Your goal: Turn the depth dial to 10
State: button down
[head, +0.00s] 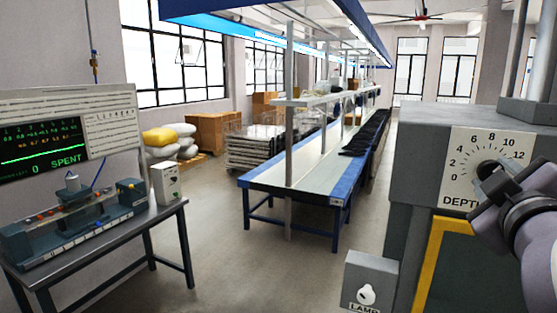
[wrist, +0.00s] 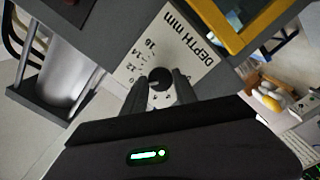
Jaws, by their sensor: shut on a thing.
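The depth dial (head: 487,168) is a dark round knob on a white scale plate (head: 462,150) on the grey machine at the right. The numbers 0 to 12 show around it in the head view. In the wrist view, the dial (wrist: 159,75) sits between the fingers, with 12, 14 and 16 readable on the plate (wrist: 180,52). My gripper (head: 484,178) is at the dial, its fingers shut on the knob; it also shows in the wrist view (wrist: 160,88). The gripper hides part of the dial, and I cannot tell which number it points to.
A grey lamp box (head: 371,280) with a white knob stands low, left of the machine. A yellow frame (head: 430,262) runs below the dial plate. A bench (head: 110,237) with a pump device and a display stands at the left.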

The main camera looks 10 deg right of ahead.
jog(key=shift+r+n, duration=0.1)
jog(key=shift+n, duration=0.5)
jog(key=c, duration=1)
grip_release()
jog(key=shift+w, duration=0.1)
jog(key=shift+o, duration=0.2)
